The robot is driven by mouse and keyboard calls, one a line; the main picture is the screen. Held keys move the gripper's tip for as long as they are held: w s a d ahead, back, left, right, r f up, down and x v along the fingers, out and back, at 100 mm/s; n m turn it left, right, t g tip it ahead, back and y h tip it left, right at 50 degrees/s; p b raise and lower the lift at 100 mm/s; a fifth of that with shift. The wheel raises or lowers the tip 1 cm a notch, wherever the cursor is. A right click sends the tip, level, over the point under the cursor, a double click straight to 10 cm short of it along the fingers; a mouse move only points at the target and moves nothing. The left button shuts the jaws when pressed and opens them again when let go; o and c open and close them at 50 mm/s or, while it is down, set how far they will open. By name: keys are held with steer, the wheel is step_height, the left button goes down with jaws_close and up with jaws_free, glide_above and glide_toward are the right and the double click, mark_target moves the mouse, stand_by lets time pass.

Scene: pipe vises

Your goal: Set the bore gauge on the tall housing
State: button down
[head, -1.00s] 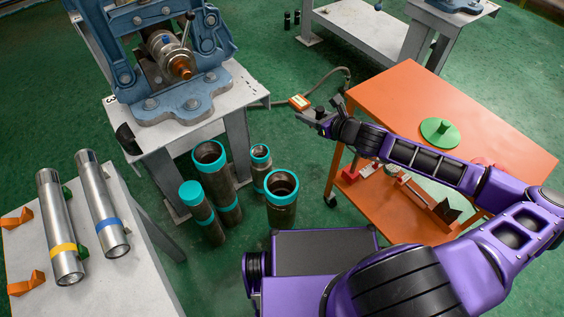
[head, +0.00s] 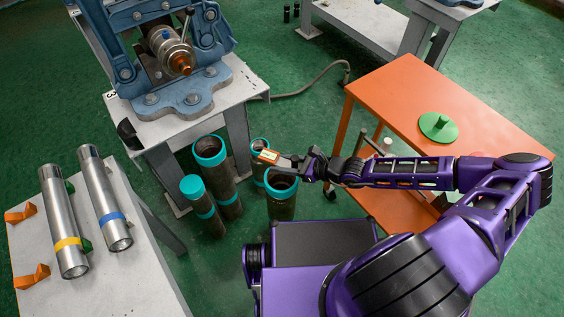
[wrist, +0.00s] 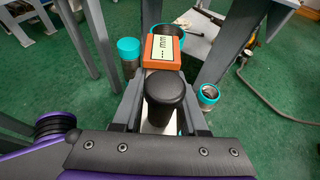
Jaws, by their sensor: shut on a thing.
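My gripper (head: 291,162) is shut on the bore gauge (head: 268,156), which has an orange body and a light display. In the wrist view the gauge's display (wrist: 163,51) faces me, with a black round knob in front of it between my fingers. Several dark pipe housings with teal collars stand on the floor below. The tallest-looking one (head: 226,184) is left of the gauge, with an open top. A small one (head: 258,182) is partly hidden under the gauge. A wide one (head: 281,208) stands below my fingers. One at left (head: 206,210) has a closed-looking teal top.
The vise bench (head: 199,108) stands behind the housings. A white table (head: 148,275) with two steel pipes is at left. The orange cart (head: 475,105) with a green disc (head: 438,126) is at right. A grey cable (head: 310,92) runs from the bench.

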steer(key=shift+f+b, duration=2.65)
steer(key=shift+f, duration=0.55)
steer(key=shift+p, duration=0.75)
steer(key=shift+f, duration=0.35)
steer(key=shift+c, duration=1.8)
jaws_free()
steer(key=shift+d+f, duration=0.1)
